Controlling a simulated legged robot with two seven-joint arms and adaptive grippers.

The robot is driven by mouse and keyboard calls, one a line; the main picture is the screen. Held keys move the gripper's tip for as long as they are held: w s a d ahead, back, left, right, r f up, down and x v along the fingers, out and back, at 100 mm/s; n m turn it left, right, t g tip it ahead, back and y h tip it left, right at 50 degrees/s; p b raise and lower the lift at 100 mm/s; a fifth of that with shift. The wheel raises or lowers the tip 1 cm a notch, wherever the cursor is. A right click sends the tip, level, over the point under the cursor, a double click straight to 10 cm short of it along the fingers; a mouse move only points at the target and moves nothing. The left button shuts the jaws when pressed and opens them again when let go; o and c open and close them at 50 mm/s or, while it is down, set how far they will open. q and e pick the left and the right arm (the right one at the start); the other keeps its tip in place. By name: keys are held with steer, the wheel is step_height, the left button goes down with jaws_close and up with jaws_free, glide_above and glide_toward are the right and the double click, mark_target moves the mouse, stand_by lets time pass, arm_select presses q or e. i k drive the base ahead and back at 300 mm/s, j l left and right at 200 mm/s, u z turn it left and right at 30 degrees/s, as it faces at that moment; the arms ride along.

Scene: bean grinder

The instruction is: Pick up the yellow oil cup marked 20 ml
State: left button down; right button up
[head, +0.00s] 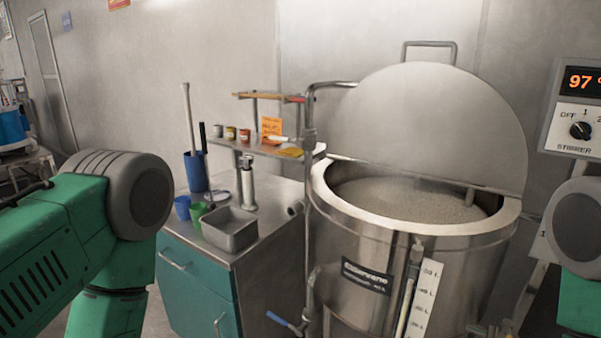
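I cannot make out a yellow cup with a 20 ml mark. A blue cup (182,208) and a green cup (198,214) stand side by side on the cabinet top, left of a metal tray; no markings are readable on them. A small yellow item (290,152) lies on the shelf above, too small to identify. My green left arm fills the left side and part of my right arm shows at the right edge. Neither gripper is in view.
The cabinet (196,286) also carries a metal tray (231,236), a tall blue holder (196,171) and an upright metal cylinder (247,186). The shelf (262,148) holds several small jars and an orange note. A large steel kettle (400,262) with its lid (432,120) raised stands to the right.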

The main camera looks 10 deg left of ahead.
mark_target(231, 131)
steer(key=i+j+z, duration=0.15)
steer(key=j, duration=0.55)
steer(key=i+j+z, duration=0.1)
steer(key=j, duration=0.6)
steer(key=i+j+z, duration=0.15)
steer(key=j, duration=0.55)
steer(key=i+j+z, duration=0.15)
steer(key=j, duration=0.6)
steer(key=i+j, duration=0.15)
steer(key=j, duration=0.25)
steer(key=i+j+z, duration=0.1)
steer(key=j, duration=0.3)
steer(key=i+j+z, duration=0.1)
steer(key=j, duration=0.3)
steer(key=i+j, duration=0.15)
steer(key=j, duration=0.25)
steer(key=i+j+z, duration=0.1)
steer(key=j, duration=0.35)
